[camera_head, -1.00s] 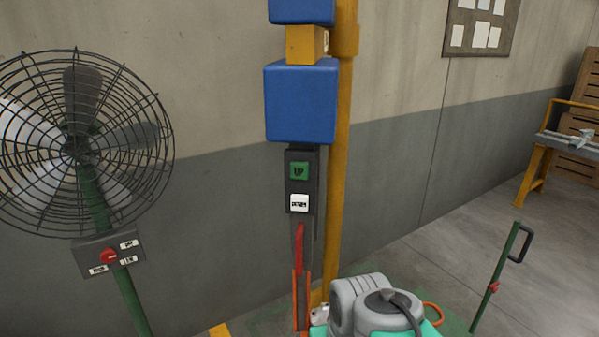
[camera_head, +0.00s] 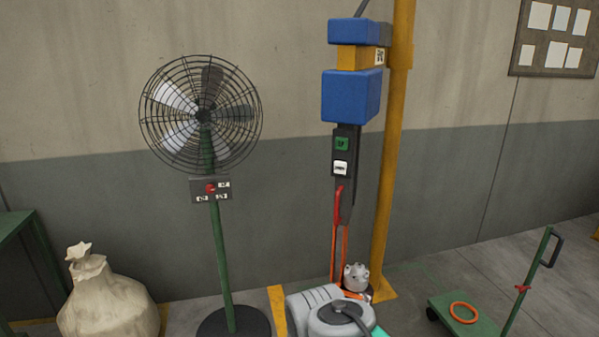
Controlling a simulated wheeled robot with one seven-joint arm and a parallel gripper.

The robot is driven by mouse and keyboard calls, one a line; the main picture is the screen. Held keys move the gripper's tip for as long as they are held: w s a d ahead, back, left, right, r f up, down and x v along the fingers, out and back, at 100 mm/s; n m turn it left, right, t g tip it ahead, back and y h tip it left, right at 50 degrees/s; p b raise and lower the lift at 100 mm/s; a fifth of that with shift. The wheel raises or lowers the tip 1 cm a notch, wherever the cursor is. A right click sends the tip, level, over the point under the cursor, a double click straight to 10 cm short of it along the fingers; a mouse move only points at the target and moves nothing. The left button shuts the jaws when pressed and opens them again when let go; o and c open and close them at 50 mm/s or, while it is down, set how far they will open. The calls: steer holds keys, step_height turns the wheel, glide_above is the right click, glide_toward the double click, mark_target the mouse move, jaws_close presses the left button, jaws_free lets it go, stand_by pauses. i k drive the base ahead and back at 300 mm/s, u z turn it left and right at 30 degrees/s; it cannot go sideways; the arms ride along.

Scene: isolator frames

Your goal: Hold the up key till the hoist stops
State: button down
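The up key is a green square (camera_head: 341,143) on the dark control housing (camera_head: 349,180) of the hoist. A white key with dark lettering (camera_head: 340,168) sits right below it. The hoist has a blue block (camera_head: 351,96) on top of the housing and a smaller blue block (camera_head: 354,31) above a yellow piece. A red hook-like part (camera_head: 338,205) and orange straps (camera_head: 333,255) hang below the keys. A grey lumpy part (camera_head: 356,278) shows at the straps' lower end; I cannot tell whether it hangs or rests. My gripper is not in view.
A yellow post (camera_head: 391,160) stands right behind the hoist. A fan (camera_head: 202,115) on a green stand is to the left, a tied sack (camera_head: 108,303) farther left. A green cart (camera_head: 464,318) with an orange ring (camera_head: 463,312) is at right. My grey arm part shows at bottom centre.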

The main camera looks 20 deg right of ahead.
mark_target(342, 144)
steer(key=u, duration=0.1)
steer(key=k, duration=0.25)
steer(key=u, duration=0.8)
steer(key=i, duration=1.8)
steer(key=z, duration=1.3)
steer(key=i, duration=0.5)
steer(key=z, duration=0.45)
